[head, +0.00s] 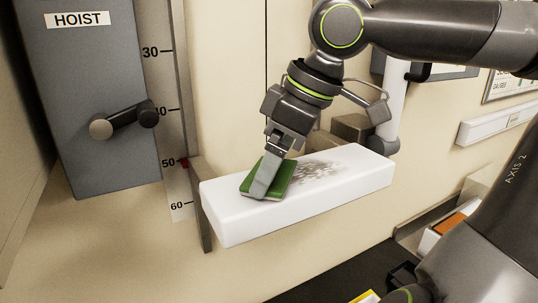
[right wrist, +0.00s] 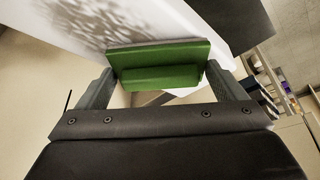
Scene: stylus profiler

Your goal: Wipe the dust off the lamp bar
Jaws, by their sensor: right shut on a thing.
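The lamp bar (head: 300,215) is a long white block standing out from the wall in the middle of the head view. A grey speckled dust patch (head: 318,170) lies on its top, right of the pad. My right gripper (head: 266,182) is shut on a green wiping pad (head: 284,178), which is at the bar's top face near its left part. In the right wrist view the pad (right wrist: 160,62) sits between both fingers, with the dust (right wrist: 95,22) beyond it. Whether the pad touches the bar is hard to tell. My left gripper is not in view.
A grey hoist panel (head: 85,70) with a crank handle (head: 125,118) stands at the left, beside a vertical scale (head: 178,120). A white post (head: 392,95) rises behind the bar's right end. Trays with small items (head: 450,228) lie at the lower right.

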